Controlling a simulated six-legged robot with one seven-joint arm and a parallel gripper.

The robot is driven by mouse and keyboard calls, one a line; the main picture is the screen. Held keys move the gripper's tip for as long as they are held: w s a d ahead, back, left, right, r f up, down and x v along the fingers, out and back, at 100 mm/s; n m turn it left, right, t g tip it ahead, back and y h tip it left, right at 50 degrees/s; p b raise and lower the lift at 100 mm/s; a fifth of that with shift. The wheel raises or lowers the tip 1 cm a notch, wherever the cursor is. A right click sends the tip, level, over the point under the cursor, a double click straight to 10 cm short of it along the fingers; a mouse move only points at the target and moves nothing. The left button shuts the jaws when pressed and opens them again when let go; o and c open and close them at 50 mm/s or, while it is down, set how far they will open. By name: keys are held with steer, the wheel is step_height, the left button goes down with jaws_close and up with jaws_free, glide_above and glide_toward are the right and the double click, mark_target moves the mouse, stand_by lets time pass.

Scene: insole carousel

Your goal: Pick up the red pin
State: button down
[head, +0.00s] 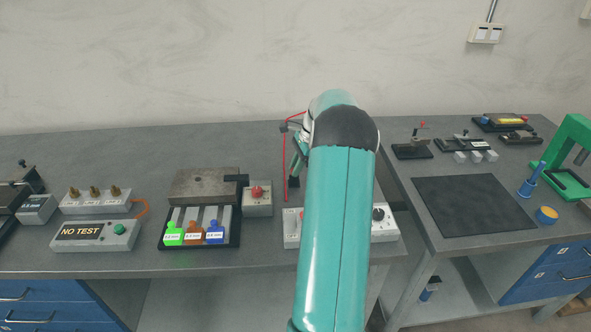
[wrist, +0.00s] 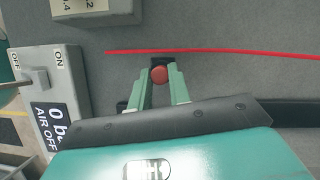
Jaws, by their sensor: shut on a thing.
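The red pin (wrist: 158,76) shows in the wrist view as a small round red end between the fingers of my gripper (wrist: 160,70). The green fingers close in on it, with dark tips just beyond, and the gripper is shut on it. The rest of the pin is hidden. In the head view my gripper (head: 293,181) is small and partly behind my arm, above the back of the left bench, and the pin cannot be made out there.
A thin red line (wrist: 220,51) crosses beyond my fingers. A grey switch box (wrist: 55,85) marked ON and OFF stands at left. In the head view a block with a red button (head: 257,190) and a tray of coloured pieces (head: 237,238) lie left. A dark mat (head: 470,212) is right.

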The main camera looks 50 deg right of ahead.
steer(key=shift+r, duration=0.5)
steer(key=s+a+r, duration=1)
steer(key=r, duration=0.1)
steer(key=shift+r, duration=0.2)
steer(key=shift+d, duration=0.5)
